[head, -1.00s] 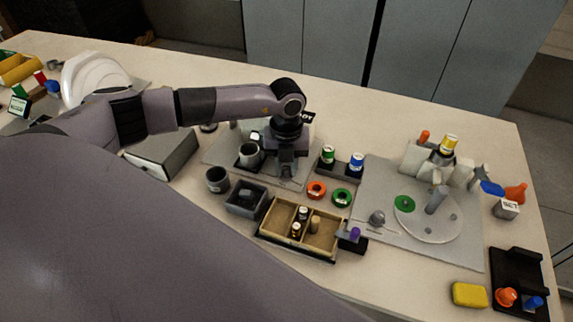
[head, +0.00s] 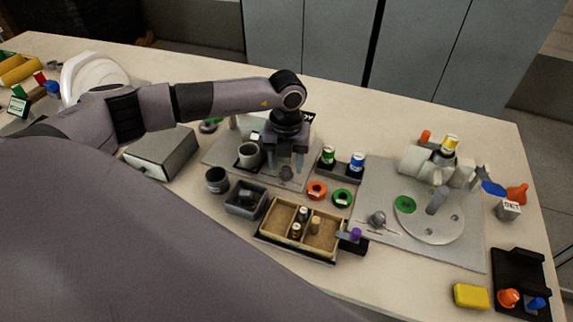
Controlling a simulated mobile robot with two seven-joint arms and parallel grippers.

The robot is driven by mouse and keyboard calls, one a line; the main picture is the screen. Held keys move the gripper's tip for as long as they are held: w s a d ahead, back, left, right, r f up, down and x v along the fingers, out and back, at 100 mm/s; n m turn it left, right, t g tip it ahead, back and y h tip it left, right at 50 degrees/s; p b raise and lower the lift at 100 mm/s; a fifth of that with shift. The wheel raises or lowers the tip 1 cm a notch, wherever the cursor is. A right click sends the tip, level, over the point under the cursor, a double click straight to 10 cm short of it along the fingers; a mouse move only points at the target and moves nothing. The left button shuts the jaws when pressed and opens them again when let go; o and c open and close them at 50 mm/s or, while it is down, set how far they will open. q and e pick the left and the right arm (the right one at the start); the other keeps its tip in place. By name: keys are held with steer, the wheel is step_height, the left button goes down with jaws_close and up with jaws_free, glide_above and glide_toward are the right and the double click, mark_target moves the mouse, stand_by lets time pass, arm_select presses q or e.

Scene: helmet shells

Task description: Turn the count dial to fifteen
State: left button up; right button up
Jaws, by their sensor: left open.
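A small round grey knob (head: 286,173) sits on the left grey plate (head: 222,158), just below my left gripper. My left gripper (head: 286,166) points down over it with its two fingers spread, one on each side, and nothing is held. I cannot tell whether the fingertips touch the plate. Another round grey knob (head: 377,218) with a thin line or pointer by it is on the right grey plate (head: 385,188). No number or mark can be read on either knob, so I cannot tell a dial setting. My right gripper is not in view.
A black rack with green-capped (head: 328,154) and blue-capped (head: 357,162) bottles is close right. A wooden divided tray (head: 274,221) and dark box (head: 245,200) lie in front. My left arm covers the left side.

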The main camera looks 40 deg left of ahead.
mark_target(286, 169)
arm_select(q)
step_height(286, 169, up, 6)
steer(key=shift+f+b, duration=0.15)
steer(key=shift+b, duration=0.15)
stand_by(0.4)
